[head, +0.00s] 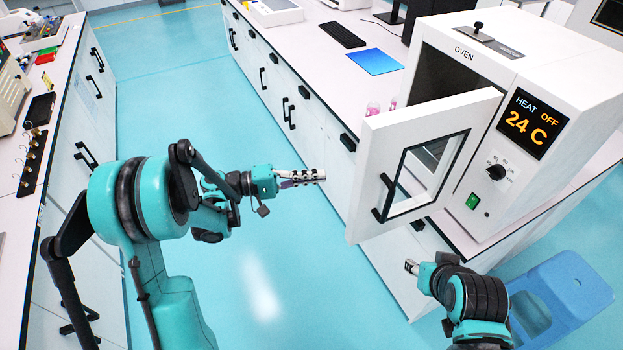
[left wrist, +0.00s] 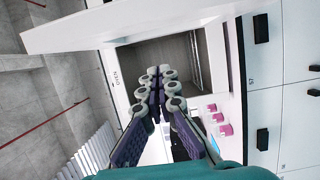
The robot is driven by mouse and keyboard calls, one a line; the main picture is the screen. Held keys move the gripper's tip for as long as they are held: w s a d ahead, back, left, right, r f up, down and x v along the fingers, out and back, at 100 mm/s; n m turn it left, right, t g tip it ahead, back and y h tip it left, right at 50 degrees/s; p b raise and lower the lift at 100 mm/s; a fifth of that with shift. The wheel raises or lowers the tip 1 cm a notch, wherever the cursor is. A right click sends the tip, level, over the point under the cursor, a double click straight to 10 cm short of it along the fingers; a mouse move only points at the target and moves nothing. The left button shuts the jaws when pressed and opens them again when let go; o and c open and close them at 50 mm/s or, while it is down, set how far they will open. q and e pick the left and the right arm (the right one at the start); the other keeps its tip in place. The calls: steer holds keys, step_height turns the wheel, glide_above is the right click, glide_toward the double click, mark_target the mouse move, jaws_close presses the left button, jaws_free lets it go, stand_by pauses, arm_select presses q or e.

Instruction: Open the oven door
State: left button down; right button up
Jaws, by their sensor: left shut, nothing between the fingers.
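The white oven (head: 575,70) stands on the bench at the right, its display reading HEAT OFF, 24 C. Its windowed door (head: 385,140) stands swung out from the front, with a black handle (head: 383,198) at its free edge. The dark oven opening shows behind it. The left wrist view shows the open oven cavity (left wrist: 175,52) and the door (left wrist: 150,20) across the top. My left gripper (head: 322,175) is shut and empty, left of the door and apart from it. Its fingers also show in the left wrist view (left wrist: 160,72). My right gripper (head: 410,267) is low, below the door; its fingers are too small to judge.
Pink-capped vials (head: 373,109) stand on the bench beside the oven, partly hidden by the door. A blue mat (head: 375,61) and keyboard (head: 342,34) lie farther back. A blue stool (head: 575,290) is at lower right. The aisle floor (head: 190,90) is clear.

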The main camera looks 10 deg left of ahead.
arm_select(q)
steer(key=s+d+b, duration=0.1)
steer(key=d, duration=0.7)
steer(key=shift+s+b, duration=0.2)
steer(key=shift+b, duration=0.2)
